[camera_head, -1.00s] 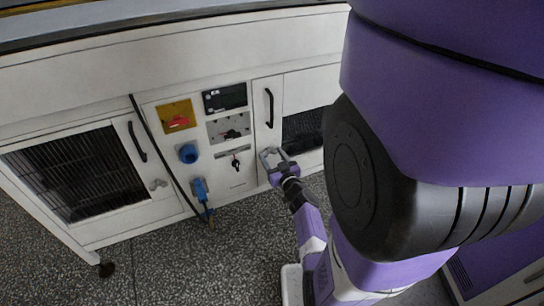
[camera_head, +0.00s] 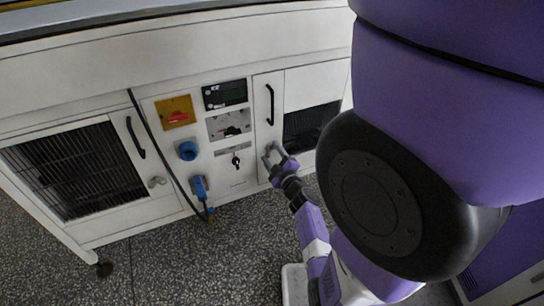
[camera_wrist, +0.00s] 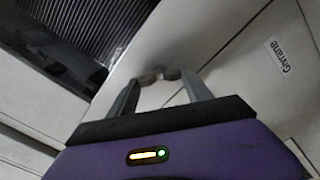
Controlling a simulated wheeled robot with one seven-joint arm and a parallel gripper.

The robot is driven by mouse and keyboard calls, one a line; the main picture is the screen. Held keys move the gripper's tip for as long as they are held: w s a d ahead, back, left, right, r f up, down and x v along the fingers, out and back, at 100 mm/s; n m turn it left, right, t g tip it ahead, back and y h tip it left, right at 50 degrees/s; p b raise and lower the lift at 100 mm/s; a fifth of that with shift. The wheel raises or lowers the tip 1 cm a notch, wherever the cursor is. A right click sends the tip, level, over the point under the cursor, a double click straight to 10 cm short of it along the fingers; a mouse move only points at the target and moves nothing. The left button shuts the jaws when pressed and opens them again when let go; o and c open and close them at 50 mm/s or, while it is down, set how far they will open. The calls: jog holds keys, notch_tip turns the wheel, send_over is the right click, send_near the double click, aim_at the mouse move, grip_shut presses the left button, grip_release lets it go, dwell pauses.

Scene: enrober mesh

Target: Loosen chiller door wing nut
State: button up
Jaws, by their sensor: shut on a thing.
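The chiller door (camera_head: 267,100) is a narrow white panel with a black vertical handle, in the middle right of the head view. My gripper (camera_head: 271,153) is at its lower part. In the wrist view my gripper (camera_wrist: 161,78) has its fingertips closed on a small metallic wing nut (camera_wrist: 159,74) against the white panel. The fingers hide most of the nut. Another metal wing nut (camera_head: 157,181) shows on the left door, away from my gripper.
A panel with a red rotary switch (camera_head: 177,114), a display (camera_head: 224,94), a blue socket (camera_head: 187,151) and a key switch (camera_head: 236,160) lies left of my gripper. A blue plug (camera_head: 199,188) with a black cable hangs below. Speckled floor (camera_head: 190,265) is open in front.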

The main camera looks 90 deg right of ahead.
jog(key=n, duration=0.1)
jog(key=n+b, duration=0.1)
jog(key=n, duration=0.1)
jog(key=shift+w+f+n, duration=0.1)
jog(key=shift+f+n, duration=0.1)
jog(key=shift+n, duration=0.1)
jog(key=shift+n+b, duration=0.9)
jog(key=shift+n, duration=0.9)
jog(key=o, duration=1.4)
jog(key=shift+c, duration=0.2)
jog(key=v, duration=0.8)
jog(key=shift+d, duration=0.1)
